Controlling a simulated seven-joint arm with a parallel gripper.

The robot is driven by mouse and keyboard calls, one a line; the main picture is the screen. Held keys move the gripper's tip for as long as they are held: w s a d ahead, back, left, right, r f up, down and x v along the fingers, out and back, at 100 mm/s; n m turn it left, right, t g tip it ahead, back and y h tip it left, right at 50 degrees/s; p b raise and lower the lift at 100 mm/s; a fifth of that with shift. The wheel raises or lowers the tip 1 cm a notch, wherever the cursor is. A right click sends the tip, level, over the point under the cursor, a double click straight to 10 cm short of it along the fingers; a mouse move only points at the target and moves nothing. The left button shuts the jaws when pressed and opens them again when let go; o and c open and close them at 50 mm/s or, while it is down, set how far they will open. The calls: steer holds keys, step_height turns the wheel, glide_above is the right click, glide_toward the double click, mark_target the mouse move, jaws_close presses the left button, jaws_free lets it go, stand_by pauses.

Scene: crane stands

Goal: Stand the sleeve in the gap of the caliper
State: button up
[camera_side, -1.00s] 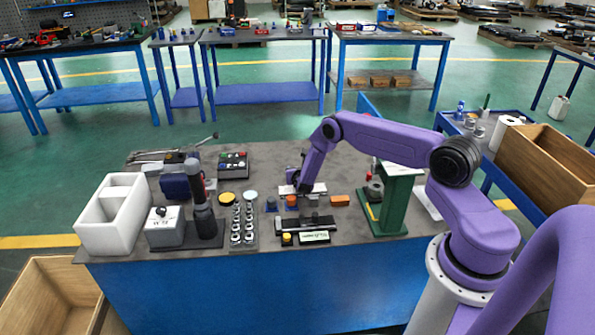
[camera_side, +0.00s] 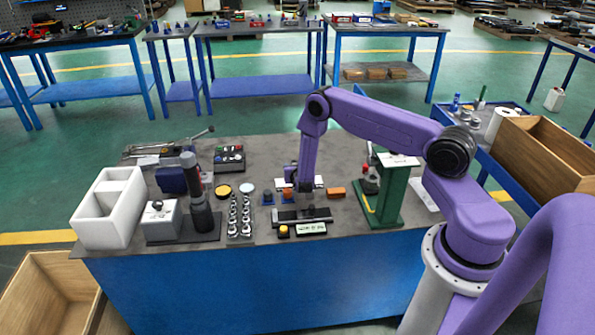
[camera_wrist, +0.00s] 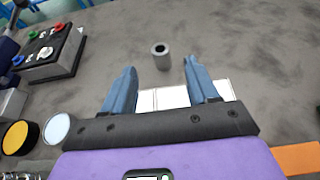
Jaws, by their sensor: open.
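The sleeve (camera_wrist: 161,57) is a small grey hollow cylinder standing upright on the grey bench in the wrist view. My gripper (camera_wrist: 160,80) is open and empty, with its two blue fingers spread apart; the sleeve shows beyond and between their tips. In the side view my gripper (camera_side: 291,184) is low over the bench, and I cannot make out the sleeve behind my arm. A dark bar with a raised block (camera_side: 302,215) near the bench's front looks like the caliper; its gap is too small to tell.
A white plate (camera_wrist: 165,98) lies beneath my fingers. An orange block (camera_side: 336,193) is to the right, with a green stand (camera_side: 394,190) beyond it. The bench around the sleeve is clear.

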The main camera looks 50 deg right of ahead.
steer(key=v, duration=0.3)
steer(key=shift+s+a+r, duration=0.1)
steer(key=shift+a, duration=0.05)
steer(key=s+a+r+m+g, duration=0.2)
steer(key=s+a+r+m, duration=0.35)
steer(key=r, duration=0.45)
steer(key=s+a+r+m+g, duration=0.2)
steer(key=s+a+r+m, duration=0.2)
steer(key=a+r, duration=0.4)
steer(key=s+a+r+m+g+y, duration=0.1)
steer(key=s+a+r+y, duration=0.2)
steer(key=s, duration=0.6)
steer(key=s+a+r+m+g+y, duration=0.2)
steer(key=s+a+r+y, duration=0.1)
steer(key=s, duration=0.7)
steer(key=s+a+r+m+g+y, duration=0.2)
steer(key=s+a+r+y, duration=0.1)
steer(key=s, duration=0.7)
steer(key=shift+a+y, duration=0.5)
steer(key=shift+a, duration=0.65)
